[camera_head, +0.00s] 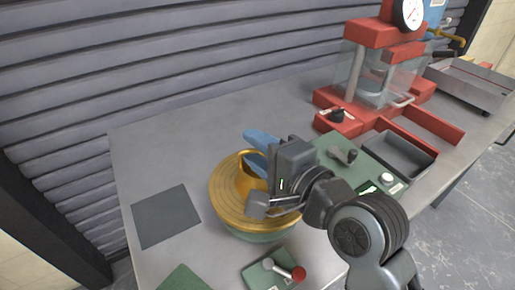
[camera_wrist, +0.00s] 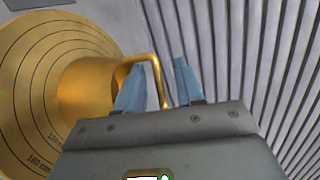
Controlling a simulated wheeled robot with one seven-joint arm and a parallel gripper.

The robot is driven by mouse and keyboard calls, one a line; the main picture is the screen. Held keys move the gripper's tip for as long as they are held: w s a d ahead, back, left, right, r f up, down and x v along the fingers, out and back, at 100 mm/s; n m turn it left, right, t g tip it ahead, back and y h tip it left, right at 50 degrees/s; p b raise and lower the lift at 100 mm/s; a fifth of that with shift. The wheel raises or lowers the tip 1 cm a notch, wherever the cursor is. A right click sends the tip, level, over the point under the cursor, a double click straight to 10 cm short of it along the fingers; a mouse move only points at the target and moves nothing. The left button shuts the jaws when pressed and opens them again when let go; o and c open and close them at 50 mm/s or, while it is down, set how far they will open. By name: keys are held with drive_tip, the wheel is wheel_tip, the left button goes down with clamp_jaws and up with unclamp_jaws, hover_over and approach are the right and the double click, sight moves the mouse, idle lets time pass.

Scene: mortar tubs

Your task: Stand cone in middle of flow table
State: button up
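The flow table (camera_head: 228,207) is a round golden disc with ring markings on a pale green base. It also shows in the wrist view (camera_wrist: 22,95). The golden cone (camera_head: 246,184) stands upright on the disc, near its middle; my gripper hides part of it, so I cannot tell whether it is exactly centred. In the wrist view the cone (camera_wrist: 85,92) has a loop handle (camera_wrist: 150,60) on its side. My gripper (camera_head: 250,150) has its two blue fingers spread apart beside the cone. In the wrist view the fingers (camera_wrist: 160,64) lie around or close to the handle, with a gap between them.
A red press with a dial gauge (camera_head: 380,60) stands at the back right. A green mat (camera_head: 345,150) with small items and a grey tray (camera_head: 398,152) lie right of the flow table. A dark square plate (camera_head: 165,215) lies left. The bench's back left is clear.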

drive_tip(key=v, duration=1.2)
drive_tip(key=shift+b, duration=0.4)
drive_tip(key=s+d+f+n+t+h, duration=0.25)
drive_tip(key=s+d+f+h, duration=0.45)
drive_tip(key=s+d+f, duration=0.45)
drive_tip(key=s+d+n+h, duration=0.3)
drive_tip(key=s+n, duration=0.5)
drive_tip(key=s, duration=0.8)
drive_tip(key=shift+s+d+r+n, duration=0.3)
drive_tip(key=shift+d+n, duration=0.05)
drive_tip(key=shift+d, duration=0.2)
